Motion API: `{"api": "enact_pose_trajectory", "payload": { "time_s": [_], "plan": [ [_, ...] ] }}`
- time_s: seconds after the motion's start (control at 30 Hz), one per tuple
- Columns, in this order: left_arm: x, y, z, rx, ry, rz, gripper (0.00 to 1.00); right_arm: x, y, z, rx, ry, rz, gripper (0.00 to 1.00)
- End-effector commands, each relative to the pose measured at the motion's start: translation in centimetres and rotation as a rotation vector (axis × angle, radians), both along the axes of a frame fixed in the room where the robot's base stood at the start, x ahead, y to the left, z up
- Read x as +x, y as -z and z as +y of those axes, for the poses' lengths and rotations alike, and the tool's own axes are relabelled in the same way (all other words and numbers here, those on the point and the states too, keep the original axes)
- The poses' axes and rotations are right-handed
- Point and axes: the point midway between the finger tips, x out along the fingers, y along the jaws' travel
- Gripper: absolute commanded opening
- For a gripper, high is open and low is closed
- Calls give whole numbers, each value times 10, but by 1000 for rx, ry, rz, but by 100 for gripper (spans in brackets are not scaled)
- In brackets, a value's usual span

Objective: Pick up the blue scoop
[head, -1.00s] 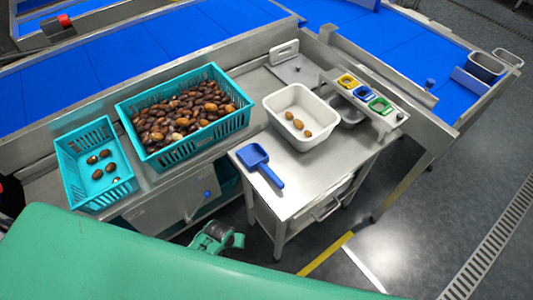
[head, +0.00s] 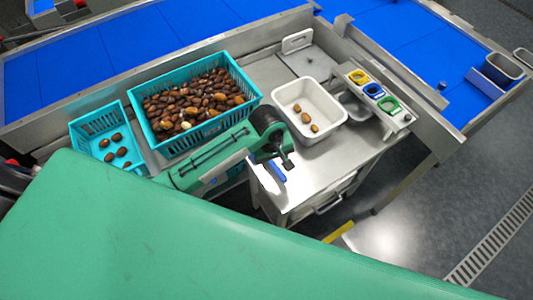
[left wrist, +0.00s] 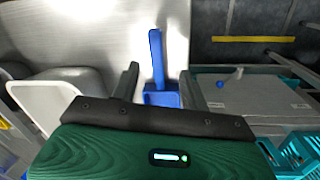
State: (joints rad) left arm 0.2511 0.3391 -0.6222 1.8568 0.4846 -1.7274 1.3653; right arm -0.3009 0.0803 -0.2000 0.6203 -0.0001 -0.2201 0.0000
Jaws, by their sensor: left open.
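The blue scoop lies on the steel table, and in the head view only part of its blue handle (head: 278,172) shows beside my gripper. My left gripper (head: 276,160) is over the scoop and hides most of it. In the left wrist view the scoop's handle (left wrist: 156,60) points away between the two dark fingers of my left gripper (left wrist: 160,72). The scoop's pan lies closer to the palm, partly hidden by it. The fingers are apart, one on each side of the scoop, and I cannot tell whether they touch it. My right gripper is not in view.
A white tub (head: 333,98) with a few dates stands behind my gripper. A teal crate (head: 240,72) full of dates and a smaller teal crate (head: 73,145) stand to the left. A rack (head: 357,66) with coloured cups is at the table's right. The table's front edge is close.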

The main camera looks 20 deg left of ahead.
Motion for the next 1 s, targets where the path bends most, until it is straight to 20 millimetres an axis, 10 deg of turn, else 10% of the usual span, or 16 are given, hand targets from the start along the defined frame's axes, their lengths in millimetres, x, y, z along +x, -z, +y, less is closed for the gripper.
{"api": "enact_pose_trajectory", "payload": {
  "time_s": [0.37,1.0],
  "plan": [
    [28,-40,14,104,-250,73,45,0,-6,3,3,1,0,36],
    [28,46,15,105,-255,73,45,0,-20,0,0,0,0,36]
  ]
}}
